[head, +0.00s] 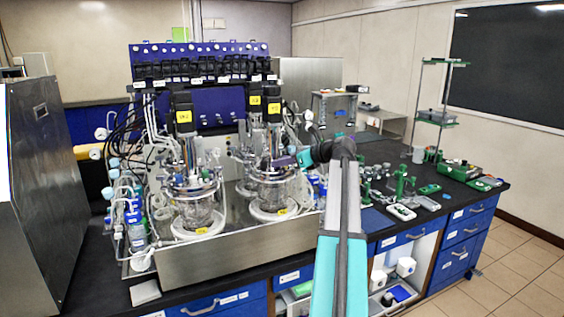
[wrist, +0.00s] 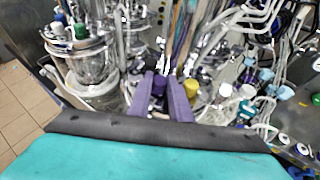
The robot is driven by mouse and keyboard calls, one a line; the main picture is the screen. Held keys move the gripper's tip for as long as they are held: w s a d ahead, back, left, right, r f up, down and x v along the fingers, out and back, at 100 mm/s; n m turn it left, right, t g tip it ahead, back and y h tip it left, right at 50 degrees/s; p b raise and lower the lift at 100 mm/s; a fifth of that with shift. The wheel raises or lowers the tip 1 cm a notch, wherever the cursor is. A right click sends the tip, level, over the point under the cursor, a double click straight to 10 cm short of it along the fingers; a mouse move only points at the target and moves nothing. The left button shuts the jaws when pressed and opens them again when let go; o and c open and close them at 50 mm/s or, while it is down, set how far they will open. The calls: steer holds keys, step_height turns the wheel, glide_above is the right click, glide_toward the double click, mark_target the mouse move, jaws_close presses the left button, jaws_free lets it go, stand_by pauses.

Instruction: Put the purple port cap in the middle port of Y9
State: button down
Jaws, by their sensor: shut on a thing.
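My gripper (wrist: 160,86) has purple fingers. It is shut on a small purple piece, which looks like the purple port cap (wrist: 159,85), between the fingertips. In the head view my gripper (head: 304,157) is at the right side of the right-hand glass bioreactor (head: 272,188), close to its head plate. That bioreactor's motor carries a yellow label (head: 274,107), too small to read surely as Y9. The left-hand bioreactor (head: 195,212) has a similar yellow label (head: 184,117). The ports are crowded with metal fittings, and I cannot pick out the middle port.
Tubes and metal fittings crowd around my fingertips. A steel tray (head: 230,255) holds both bioreactors. Blue-capped bottles (head: 130,220) stand at the left. Green tools (head: 400,183) lie on the black bench at the right. A steel cabinet (head: 45,190) stands at far left.

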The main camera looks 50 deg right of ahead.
steer(key=shift+f, duration=0.1)
steer(key=c, duration=1.6)
jaws_free()
steer(key=shift+s+d, duration=0.1)
steer(key=shift+s, duration=0.1)
steer(key=b+v, duration=0.2)
steer(key=v, duration=0.9)
steer(key=shift+s+d+r+b, duration=0.1)
steer(key=shift+s+r+b, duration=0.2)
steer(key=shift+b, duration=0.1)
steer(key=shift+s+f, duration=0.1)
